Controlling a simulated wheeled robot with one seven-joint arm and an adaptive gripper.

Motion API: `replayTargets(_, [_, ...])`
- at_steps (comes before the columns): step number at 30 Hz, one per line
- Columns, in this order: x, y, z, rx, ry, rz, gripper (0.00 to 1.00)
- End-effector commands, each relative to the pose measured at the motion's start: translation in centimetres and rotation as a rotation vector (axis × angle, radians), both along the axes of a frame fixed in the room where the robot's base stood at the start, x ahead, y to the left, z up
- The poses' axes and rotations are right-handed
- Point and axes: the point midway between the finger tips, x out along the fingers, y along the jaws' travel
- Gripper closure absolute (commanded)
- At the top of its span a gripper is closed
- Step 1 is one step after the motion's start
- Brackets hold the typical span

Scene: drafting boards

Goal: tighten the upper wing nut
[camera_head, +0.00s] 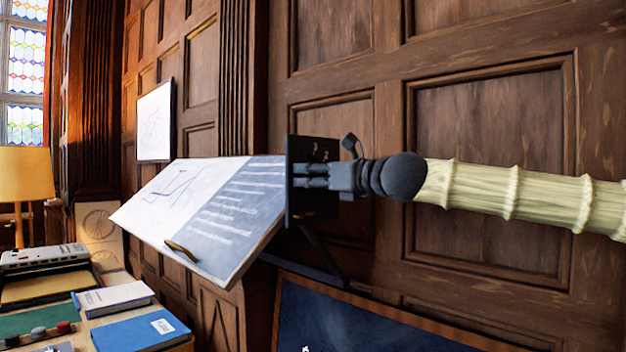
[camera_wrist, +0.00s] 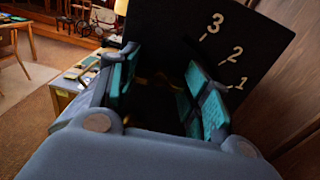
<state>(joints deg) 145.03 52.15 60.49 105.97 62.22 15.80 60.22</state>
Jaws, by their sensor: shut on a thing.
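A black plate (camera_head: 298,212) stands upright at the right end of the tilted drafting board (camera_head: 185,200). In the wrist view the plate (camera_wrist: 165,30) carries the pale numbers 3, 2 and 1. My gripper (camera_head: 312,176) reaches the plate from the right, its fingers against or very near its face. In the wrist view the gripper (camera_wrist: 160,95) has its teal-padded fingers on either side of a dark gap. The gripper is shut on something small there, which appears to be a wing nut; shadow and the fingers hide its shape. No other wing nut can be made out.
A wood-panelled wall (camera_head: 490,120) runs close behind the board and arm. A dark blue framed panel (camera_head: 370,325) is below the plate. A blue book (camera_head: 140,330) and a lamp (camera_head: 25,175) are at the left. Open floor shows in the wrist view.

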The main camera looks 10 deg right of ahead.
Motion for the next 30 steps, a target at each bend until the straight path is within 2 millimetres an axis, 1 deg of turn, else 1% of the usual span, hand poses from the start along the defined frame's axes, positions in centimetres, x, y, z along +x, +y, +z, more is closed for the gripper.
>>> replayTargets(1, [0.03,0.04,-0.36,0.004,0.008,0.0,0.76])
replayTargets(15, [0.04,0.05,-0.35,0.015,0.015,0.0,0.76])
replayTargets(16, [0.04,0.05,-0.35,0.015,0.015,0.0,0.5])
replayTargets(19, [0.04,0.05,-0.3,0.015,0.015,0.0,0.32])
replayTargets(20, [0.04,0.05,-0.27,0.016,0.014,0.0,0.3])
replayTargets(30, [-0.06,0.02,-0.09,0.016,0.012,0.001,0.3])
